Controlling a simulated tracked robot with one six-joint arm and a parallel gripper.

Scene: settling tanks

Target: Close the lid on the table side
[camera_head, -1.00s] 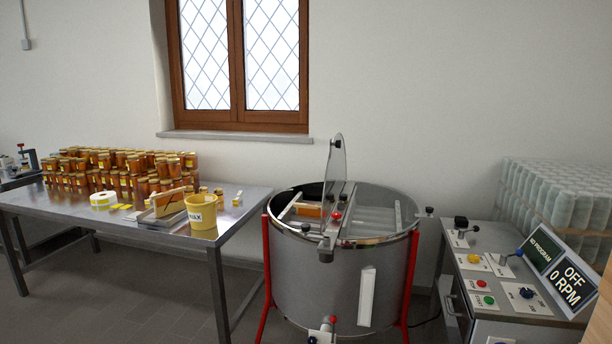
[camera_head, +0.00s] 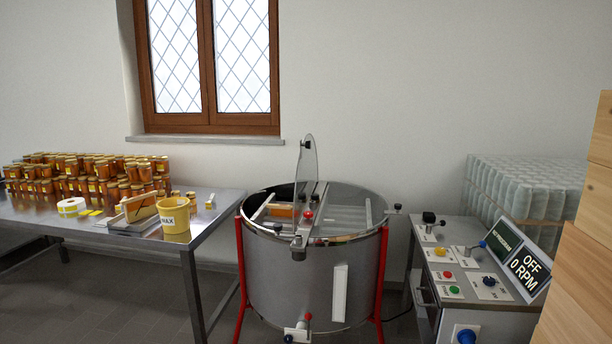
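A round steel extractor drum (camera_head: 275,285) stands on red legs in the middle of the view. Its lid has two halves along a central bar. The lid half on the table side (camera_head: 307,165) is raised, standing upright near the bar, with a dark knob at its top. The left part of the drum is open, and a frame with an orange-yellow face (camera_head: 281,211) shows inside. The other lid half (camera_head: 345,207), clear, lies flat over the right part. My gripper is not in view.
A steel table (camera_head: 219,205) with honey jars, a yellow wax bucket (camera_head: 174,219) and a tray stands left. A control console (camera_head: 468,270) reading OFF, 0 RPM stands right, with wrapped jars behind. Wooden boxes (camera_head: 585,270) fill the right edge. Floor shows between table and drum.

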